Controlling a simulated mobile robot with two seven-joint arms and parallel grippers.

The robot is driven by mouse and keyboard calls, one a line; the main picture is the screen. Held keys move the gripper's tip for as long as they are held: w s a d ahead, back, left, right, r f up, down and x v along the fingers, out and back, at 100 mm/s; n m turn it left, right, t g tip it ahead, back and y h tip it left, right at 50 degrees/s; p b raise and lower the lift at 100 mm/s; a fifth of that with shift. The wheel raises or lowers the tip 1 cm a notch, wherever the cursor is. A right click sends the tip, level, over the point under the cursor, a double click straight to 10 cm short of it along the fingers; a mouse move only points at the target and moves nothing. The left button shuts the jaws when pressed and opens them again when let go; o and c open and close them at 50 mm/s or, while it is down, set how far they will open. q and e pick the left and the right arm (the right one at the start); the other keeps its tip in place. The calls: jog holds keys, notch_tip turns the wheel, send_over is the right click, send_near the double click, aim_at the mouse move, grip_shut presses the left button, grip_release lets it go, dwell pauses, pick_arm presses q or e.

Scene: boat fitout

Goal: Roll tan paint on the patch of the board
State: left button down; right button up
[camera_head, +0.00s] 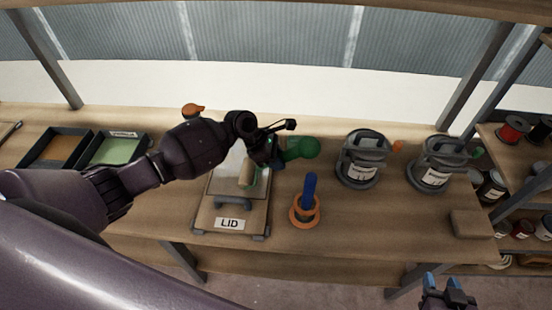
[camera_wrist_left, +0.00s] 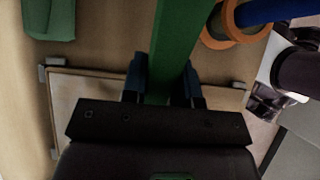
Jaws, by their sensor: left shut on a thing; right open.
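The board (camera_head: 200,218), with a sign reading LID at its front, lies on the bench. A pale patch (camera_head: 230,166) shows on it, partly hidden by my left arm. My left gripper (camera_head: 270,158) is over the board's right side, shut on a green handle (camera_wrist_left: 172,50), which runs between its jaws in the left wrist view. A tan roller sleeve (camera_head: 247,173) shows just left of the gripper, over the patch; I cannot tell whether it touches. My right gripper (camera_head: 447,290) is open and empty, low at the right in front of the bench.
An orange ring with a blue handle (camera_head: 310,188) stands right of the board. A green object (camera_head: 302,147) lies behind it. Trays of brown (camera_head: 58,148) and green (camera_head: 118,151) are at left.

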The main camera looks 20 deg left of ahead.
aim_at(257, 168)
pick_arm(q)
jog(key=d, duration=0.2)
jog(key=w+d, duration=0.1)
jog(key=d, duration=0.1)
jog(key=shift+d, duration=0.25)
jog(key=shift+a, duration=0.1)
jog(key=shift+s+a, duration=0.25)
jog(key=shift+a, duration=0.85)
jog(key=shift+s+a, duration=0.25)
jog(key=shift+a, duration=0.85)
jog(key=shift+s+a, duration=0.2)
jog(key=shift+a, duration=0.6)
jog(key=shift+s+a, duration=0.15)
jog(key=shift+a, duration=0.6)
jog(key=shift+s+a, duration=0.2)
jog(key=shift+a, duration=0.6)
jog(key=shift+s+a, duration=0.2)
jog(key=shift+a, duration=0.55)
jog(key=shift+s+a, duration=0.2)
jog(key=shift+a, duration=0.6)
jog(key=shift+s+a, duration=0.2)
jog(key=shift+a, duration=0.55)
